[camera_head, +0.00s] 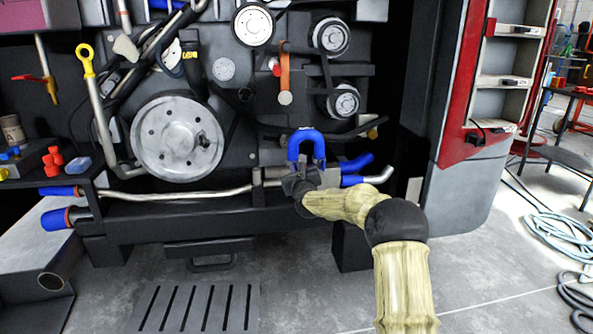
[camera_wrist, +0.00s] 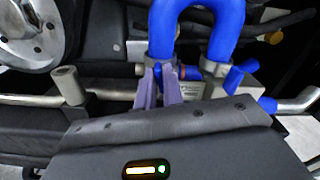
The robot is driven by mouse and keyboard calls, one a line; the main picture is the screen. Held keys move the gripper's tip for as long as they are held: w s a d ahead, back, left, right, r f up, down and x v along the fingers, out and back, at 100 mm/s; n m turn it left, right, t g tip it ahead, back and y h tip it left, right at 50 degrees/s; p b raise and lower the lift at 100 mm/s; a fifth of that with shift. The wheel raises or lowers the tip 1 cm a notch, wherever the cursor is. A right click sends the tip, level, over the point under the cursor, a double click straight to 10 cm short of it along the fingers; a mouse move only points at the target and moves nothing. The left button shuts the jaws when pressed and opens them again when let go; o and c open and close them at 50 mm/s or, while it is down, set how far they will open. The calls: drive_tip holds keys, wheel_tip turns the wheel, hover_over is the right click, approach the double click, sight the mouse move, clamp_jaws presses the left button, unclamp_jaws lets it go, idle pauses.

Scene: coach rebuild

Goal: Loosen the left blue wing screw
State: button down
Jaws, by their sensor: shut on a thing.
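My gripper (camera_head: 306,178) is at the front of the engine bay, just below an upright blue U-shaped hose (camera_head: 305,140). In the wrist view, its two purple-grey fingers (camera_wrist: 162,76) are close together under the left leg of the blue hose (camera_wrist: 168,30). Another blue part (camera_wrist: 236,76) shows further right, beside a grey block (camera_wrist: 208,90).
A silver pipe (camera_head: 180,197) runs left of my gripper, and a blue-sleeved pipe end (camera_head: 357,163) sticks out to its right. A large round pulley (camera_head: 178,138) is at the left. Bare floor (camera_head: 290,285) lies in front.

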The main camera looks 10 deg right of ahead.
drive_tip(key=n, duration=0.4)
drive_tip(key=shift+a+p, duration=0.1)
drive_tip(key=shift+p, duration=0.25)
drive_tip(key=shift+f+n+p, duration=0.15)
drive_tip(key=shift+n+p, duration=0.9)
drive_tip(key=shift+n, duration=3.5)
drive_tip(key=shift+f+n+p, duration=0.2)
drive_tip(key=shift+n+p, duration=0.85)
drive_tip(key=shift+n, duration=3.45)
drive_tip(key=shift+f+n+p, duration=0.15)
drive_tip(key=shift+n+p, duration=0.9)
drive_tip(key=shift+n, duration=3.5)
drive_tip(key=c, duration=1.6)
unclamp_jaws()
drive_tip(key=shift+o, duration=0.2)
drive_tip(key=shift+r, duration=0.1)
drive_tip(key=shift+s, duration=0.15)
